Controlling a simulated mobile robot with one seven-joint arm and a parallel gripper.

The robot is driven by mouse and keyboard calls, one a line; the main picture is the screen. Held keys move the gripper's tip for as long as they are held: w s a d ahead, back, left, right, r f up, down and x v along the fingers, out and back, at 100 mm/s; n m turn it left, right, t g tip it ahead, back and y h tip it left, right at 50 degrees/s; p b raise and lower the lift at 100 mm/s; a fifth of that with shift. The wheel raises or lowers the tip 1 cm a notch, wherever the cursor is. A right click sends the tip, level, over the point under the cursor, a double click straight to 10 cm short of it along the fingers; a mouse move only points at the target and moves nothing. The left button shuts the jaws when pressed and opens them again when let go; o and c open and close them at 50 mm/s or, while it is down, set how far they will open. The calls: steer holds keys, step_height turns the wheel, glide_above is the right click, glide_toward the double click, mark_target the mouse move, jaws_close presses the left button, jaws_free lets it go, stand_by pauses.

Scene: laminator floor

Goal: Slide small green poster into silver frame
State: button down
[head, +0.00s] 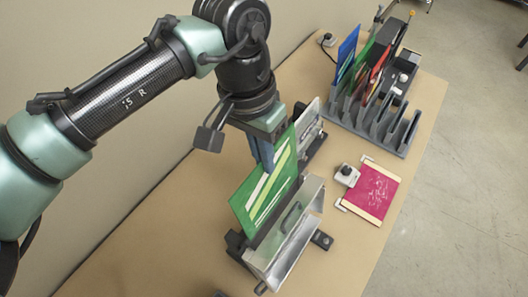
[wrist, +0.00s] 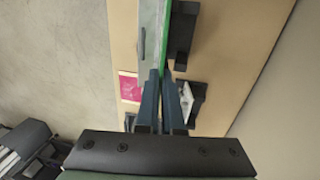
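The green poster (head: 262,196), with white and light green diagonal stripes, stands tilted above the silver frame (head: 291,236) on the table. Its lower edge meets or passes behind the frame's top edge; I cannot tell how deep it sits. My gripper (head: 262,152) is at the poster's upper edge, pointing down, its fingers shut on it. In the wrist view the poster is a thin green edge (wrist: 165,38) running up to the fingertips (wrist: 163,76), beside the frame's silver face (wrist: 150,40).
A second silver frame (head: 308,124) stands just behind. A grey slotted rack (head: 381,128) at the back right holds several coloured posters. A crimson panel (head: 372,192) lies flat to the right, beside a small clamp-like device (head: 347,175). The front right table area is clear.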

mark_target(276, 206)
steer(key=shift+f, duration=0.4)
steer(key=shift+s+d+f+b, duration=0.1)
steer(key=shift+f+b, duration=0.3)
steer(key=shift+f, duration=0.15)
steer(key=shift+s+d+f+b, duration=0.1)
steer(key=shift+f+b, duration=0.25)
steer(key=shift+f, duration=0.35)
steer(key=shift+s+d+f+b, duration=0.2)
steer(key=shift+f+b, duration=0.85)
steer(key=shift+f, duration=0.7)
steer(key=shift+s+d+f+b, duration=0.15)
steer(key=shift+d+f+b, duration=0.2)
steer(key=shift+f+b, duration=1.1)
steer(key=shift+s+d+f+b, duration=0.2)
steer(key=shift+f+b, duration=0.45)
steer(key=shift+f, duration=1.45)
steer(key=c, duration=1)
jaws_free()
